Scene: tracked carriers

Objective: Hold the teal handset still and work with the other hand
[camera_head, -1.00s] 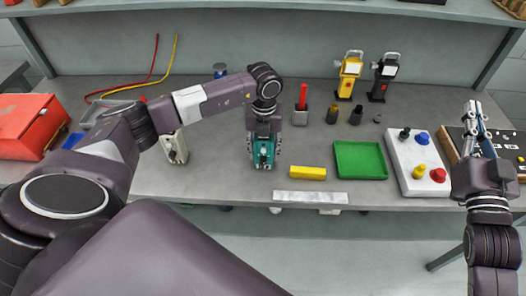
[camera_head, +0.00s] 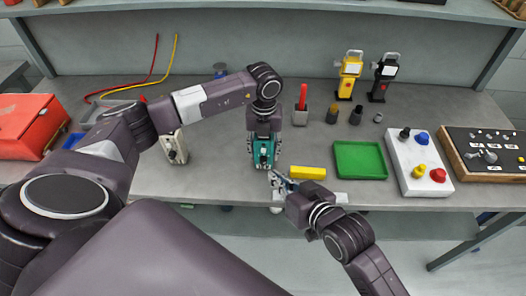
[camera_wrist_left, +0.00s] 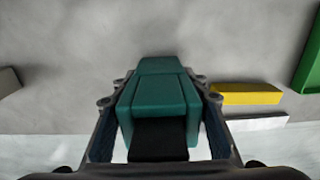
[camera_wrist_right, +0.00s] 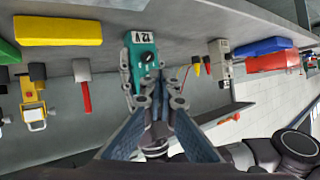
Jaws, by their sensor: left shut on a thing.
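The teal handset (camera_head: 264,150) is upright in the jaws of my left gripper (camera_head: 264,163), near the table's front edge. In the left wrist view the teal body (camera_wrist_left: 158,98) sits between both fingers, with a dark part at its near end. In the right wrist view the handset (camera_wrist_right: 143,50) shows a white "12V" label and a small dark knob. My right gripper (camera_head: 277,178) is just in front and to the right of the handset. Its fingers show a gap with nothing in it. Whether its tips touch the handset is unclear.
A yellow bar (camera_head: 308,172) lies close to my right gripper, beside a green tray (camera_head: 382,174). A white board with coloured pegs (camera_head: 405,182) and a black panel (camera_head: 482,136) stand right. A pale handset (camera_head: 172,138) stands left. Lamps (camera_head: 349,68) stand behind.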

